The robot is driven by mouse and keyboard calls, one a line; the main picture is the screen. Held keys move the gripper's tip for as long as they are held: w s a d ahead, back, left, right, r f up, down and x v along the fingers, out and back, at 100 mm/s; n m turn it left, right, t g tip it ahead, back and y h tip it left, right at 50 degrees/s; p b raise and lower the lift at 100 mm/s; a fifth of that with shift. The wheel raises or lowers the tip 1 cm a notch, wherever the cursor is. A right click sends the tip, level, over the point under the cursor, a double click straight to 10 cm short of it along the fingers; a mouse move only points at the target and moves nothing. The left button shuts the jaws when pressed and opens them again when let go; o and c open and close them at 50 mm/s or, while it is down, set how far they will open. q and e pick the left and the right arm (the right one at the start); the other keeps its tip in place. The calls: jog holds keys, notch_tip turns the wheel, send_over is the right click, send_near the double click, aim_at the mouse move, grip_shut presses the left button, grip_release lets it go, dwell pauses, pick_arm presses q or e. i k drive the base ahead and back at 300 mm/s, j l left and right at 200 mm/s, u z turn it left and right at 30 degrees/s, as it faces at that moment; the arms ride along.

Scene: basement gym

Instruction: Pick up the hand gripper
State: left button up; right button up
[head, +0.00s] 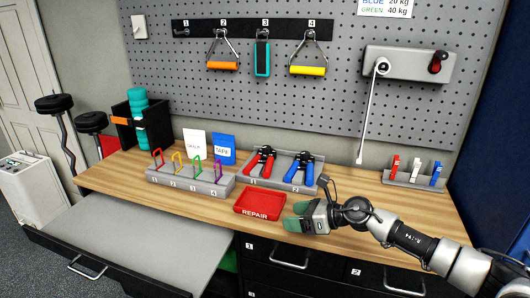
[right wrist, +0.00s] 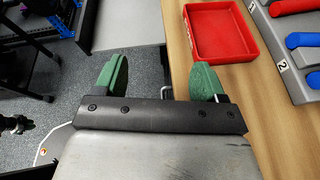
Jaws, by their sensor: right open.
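Two hand grippers rest in a grey holder (head: 283,182) on the wooden bench, a red one (head: 265,158) in slot 1 and a blue one (head: 308,171) in slot 2. Parts of the red handles (right wrist: 290,6) and the blue handles (right wrist: 304,40) show at the right edge of the right wrist view. My right gripper (head: 297,217), with green fingertips, is in front of the holder, near the bench's front edge and beside the red tray. It is open, with nothing between its fingertips (right wrist: 160,78).
The red REPAIR tray (head: 259,206) looks empty. A small rack (head: 413,178) stands at the right. Handles hang on the pegboard (head: 200,95). Bare bench lies right of the holder.

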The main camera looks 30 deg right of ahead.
aim_at(269, 158)
jog(key=i+l, duration=1.1)
